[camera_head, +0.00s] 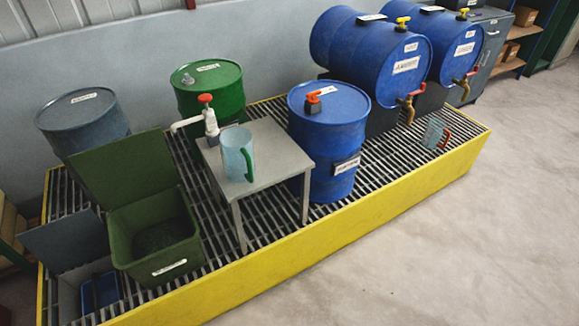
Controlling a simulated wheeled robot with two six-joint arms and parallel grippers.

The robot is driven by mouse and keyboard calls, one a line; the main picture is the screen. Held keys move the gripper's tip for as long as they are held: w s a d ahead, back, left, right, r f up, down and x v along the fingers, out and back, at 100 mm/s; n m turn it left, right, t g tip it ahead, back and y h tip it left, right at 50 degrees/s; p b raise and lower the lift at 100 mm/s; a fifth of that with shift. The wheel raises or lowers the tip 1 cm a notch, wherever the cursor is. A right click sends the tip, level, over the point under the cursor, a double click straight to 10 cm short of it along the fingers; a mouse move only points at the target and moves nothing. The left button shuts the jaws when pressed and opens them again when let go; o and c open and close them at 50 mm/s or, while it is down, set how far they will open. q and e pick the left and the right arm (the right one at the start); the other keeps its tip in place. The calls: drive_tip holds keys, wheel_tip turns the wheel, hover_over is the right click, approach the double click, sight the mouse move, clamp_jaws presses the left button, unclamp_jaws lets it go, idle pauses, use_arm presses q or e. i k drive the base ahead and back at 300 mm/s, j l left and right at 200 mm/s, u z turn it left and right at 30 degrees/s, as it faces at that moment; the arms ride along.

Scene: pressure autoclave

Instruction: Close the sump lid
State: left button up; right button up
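No part labelled sump can be read, and two lids stand open at the left end of the yellow-edged spill deck. A dark grey lid (65,240) is raised behind a low grey opening (68,297) with something blue inside. Beside it, a green bin (157,247) has its green lid (122,170) tilted up and back. Dark contents show inside the bin, and its front label is too small to read. Neither of my grippers is in view.
A steel table (265,157) with a clear green-handled jug (237,153) stands right of the bin. A blue drum (329,135), a green drum (210,92) and a grey drum (82,118) stand on the grating. The floor (430,250) in front is clear.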

sight(68, 241)
drive_tip(key=j+u, duration=0.15)
drive_tip(key=j, duration=0.3)
drive_tip(key=i+j+u, duration=0.1)
drive_tip(key=j, duration=0.35)
drive_tip(key=i+j+u, duration=0.15)
drive_tip(key=j, duration=0.3)
drive_tip(key=i+j+u, duration=0.1)
drive_tip(key=j, duration=0.3)
